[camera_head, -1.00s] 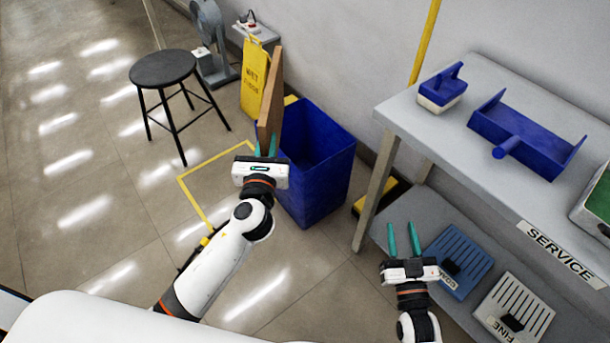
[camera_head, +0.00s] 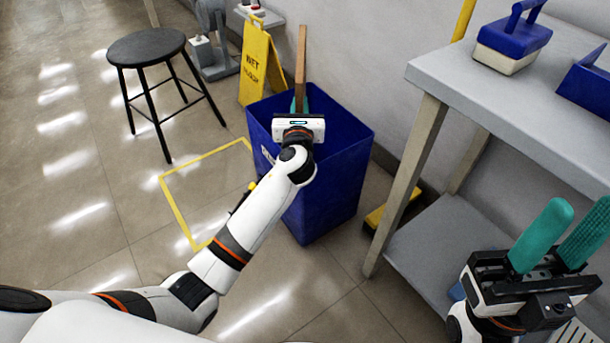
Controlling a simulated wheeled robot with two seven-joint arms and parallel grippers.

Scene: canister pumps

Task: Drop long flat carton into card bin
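The long flat carton (camera_head: 301,58) is brown and shows nearly edge-on, standing upright above the blue card bin (camera_head: 335,185). My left gripper (camera_head: 299,104) is shut on the carton near its lower end and is over the bin's opening. The carton's lowest part is hidden behind the gripper. The bin stands on the floor, open at the top, and my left gripper and wrist hide part of its opening. My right gripper (camera_head: 568,240) is at the lower right, its teal fingers apart with nothing between them.
A grey service table (camera_head: 440,85) with a lower shelf stands right of the bin, with a blue-handled block (camera_head: 512,40) on it. A yellow wet-floor sign (camera_head: 262,65) stands behind the bin. A black stool (camera_head: 147,47) is at left. The yellow-outlined floor patch is clear.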

